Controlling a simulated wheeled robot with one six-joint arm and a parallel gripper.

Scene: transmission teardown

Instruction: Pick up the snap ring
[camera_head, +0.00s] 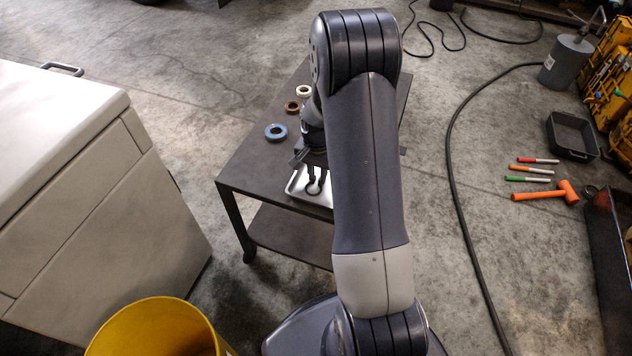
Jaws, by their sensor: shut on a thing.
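My gripper (316,184) points down over the front part of a dark table (245,165). It is shut on a thin dark ring, the snap ring (313,191), which shows at the fingertips against a light metal tray (297,186). I cannot tell whether the ring is clear of the tray or touches it. My own arm hides the right part of the tray and much of the table.
A blue ring (276,132), a brown ring (292,106) and a white ring (304,91) lie on the table. A white cabinet (110,200) stands left and a yellow bin (155,325) front left. A black cable, an orange mallet (545,192) and a black tray (572,136) lie on the right floor.

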